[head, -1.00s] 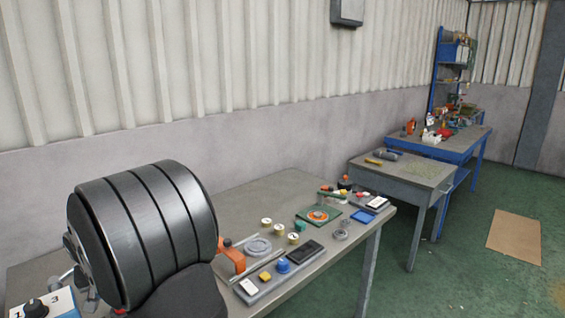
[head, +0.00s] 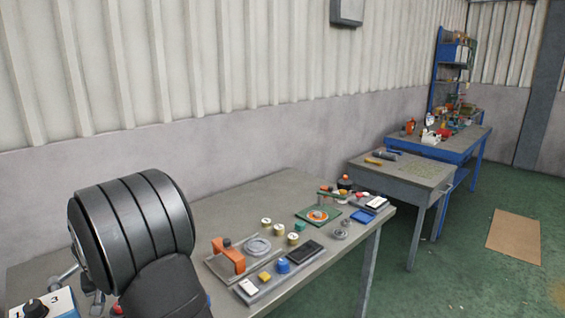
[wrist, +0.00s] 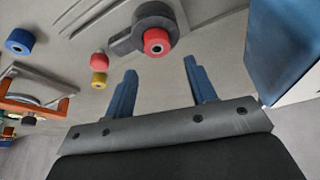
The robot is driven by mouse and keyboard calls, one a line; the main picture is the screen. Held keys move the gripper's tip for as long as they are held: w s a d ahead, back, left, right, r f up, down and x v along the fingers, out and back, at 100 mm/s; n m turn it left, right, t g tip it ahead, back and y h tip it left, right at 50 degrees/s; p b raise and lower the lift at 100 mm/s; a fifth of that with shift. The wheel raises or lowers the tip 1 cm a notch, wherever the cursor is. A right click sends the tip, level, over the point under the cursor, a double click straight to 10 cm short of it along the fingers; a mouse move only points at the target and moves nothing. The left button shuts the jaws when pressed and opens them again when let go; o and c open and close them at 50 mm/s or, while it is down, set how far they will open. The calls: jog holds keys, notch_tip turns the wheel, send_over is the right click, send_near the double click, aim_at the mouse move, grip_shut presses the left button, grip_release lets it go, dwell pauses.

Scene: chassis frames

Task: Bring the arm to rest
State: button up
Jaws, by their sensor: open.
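My gripper (wrist: 160,66) shows in the wrist view with its two blue fingers spread apart and nothing between them. Beyond the fingertips, a red round knob (wrist: 156,41) on a grey part lies on the grey surface. In the head view, my dark, banded arm link fills the lower left, and I cannot make out the gripper's fingers there. The workbench (head: 215,212) runs behind and to the right of the arm link.
On the bench are an orange block (head: 228,256), a grey tray (head: 308,262) of small parts and a green plate (head: 333,219). A white box with a black knob (head: 42,304) stands at lower left. The wrist view shows blue (wrist: 19,41) and yellow (wrist: 99,80) pieces.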

jog(key=w+d+r, duration=0.3)
jog(key=d+r, duration=0.4)
jog(key=d, duration=0.4)
jog(key=w+d+f+m, duration=0.1)
jog(key=w+d+f, duration=0.3)
jog(key=d, duration=0.6)
jog(key=w+d+f+m, duration=0.1)
jog(key=w+d+f, duration=0.3)
jog(key=d, duration=0.7)
jog(key=w+d+f+m+h, duration=0.1)
jog(key=w+d+f, duration=0.3)
jog(key=d, duration=0.6)
jog(key=shift+w+d+f, duration=0.1)
jog(key=shift+w+d, duration=0.3)
jog(key=shift+m+h, duration=0.3)
jog(key=shift+m, duration=0.2)
jog(key=shift+s+d+f, duration=0.3)
jog(key=shift+d+f, duration=0.5)
jog(key=shift+d, duration=0.05)
jog(key=shift+s+d+f, duration=0.25)
jog(key=shift+d+f, duration=0.55)
jog(key=shift+s+d+f, duration=0.3)
jog(key=shift+d+f, duration=0.5)
jog(key=shift+d, duration=0.05)
